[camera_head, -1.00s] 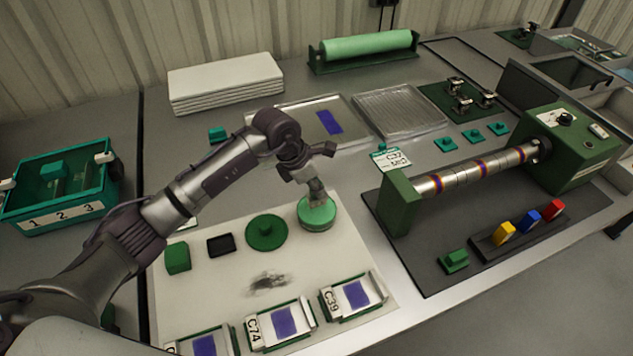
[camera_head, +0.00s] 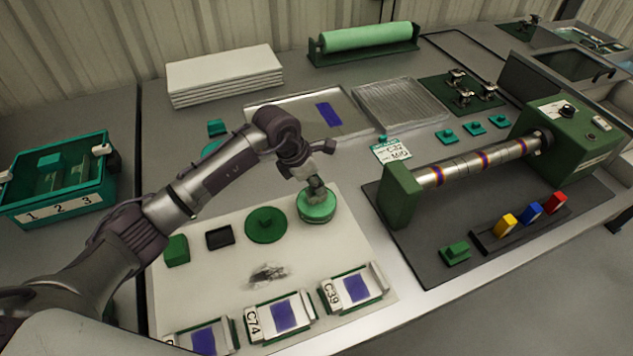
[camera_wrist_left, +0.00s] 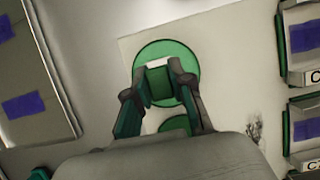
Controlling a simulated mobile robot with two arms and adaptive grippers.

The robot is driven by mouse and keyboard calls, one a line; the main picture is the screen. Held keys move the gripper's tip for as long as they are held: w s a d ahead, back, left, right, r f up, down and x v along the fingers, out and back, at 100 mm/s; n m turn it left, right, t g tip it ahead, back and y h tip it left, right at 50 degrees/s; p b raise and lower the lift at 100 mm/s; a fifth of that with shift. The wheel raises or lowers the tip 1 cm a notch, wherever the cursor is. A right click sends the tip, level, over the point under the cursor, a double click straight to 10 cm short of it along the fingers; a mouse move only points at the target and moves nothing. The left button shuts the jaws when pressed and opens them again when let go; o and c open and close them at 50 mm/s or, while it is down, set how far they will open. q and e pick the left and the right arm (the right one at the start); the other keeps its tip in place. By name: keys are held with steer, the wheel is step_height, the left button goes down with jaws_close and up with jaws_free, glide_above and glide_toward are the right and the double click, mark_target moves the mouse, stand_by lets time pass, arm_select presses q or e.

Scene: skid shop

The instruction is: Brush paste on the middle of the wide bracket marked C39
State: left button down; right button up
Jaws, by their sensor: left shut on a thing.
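The wide bracket marked C39 (camera_head: 378,277) lies on the pale mat near its right front corner, with a blue-purple patch in its middle and its label on the left side. My left gripper (camera_head: 314,181) is above a round green pot or disc (camera_head: 316,208). In the left wrist view my left gripper (camera_wrist_left: 160,85) is shut on a green, block-like piece (camera_wrist_left: 160,88) with a pale end, perhaps a brush handle. The round green pot shows below it (camera_wrist_left: 184,57). The held piece's lower end is hard to make out. My right gripper is not in view.
Bracket C74 (camera_head: 253,325) and another, partly cut off, lie left of C39. A green disc (camera_head: 266,225), black tray (camera_head: 220,238) and green block (camera_head: 176,250) sit on the mat (camera_head: 330,262), which has a dark smear. A roller machine (camera_head: 400,196) stands to the right.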

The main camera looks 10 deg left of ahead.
arm_select(q)
steer(key=shift+f+b, duration=0.4)
steer(key=shift+f, duration=0.1)
stand_by(1.6)
steer(key=shift+r+p, duration=1.95)
steer(key=shift+r, duration=1.55)
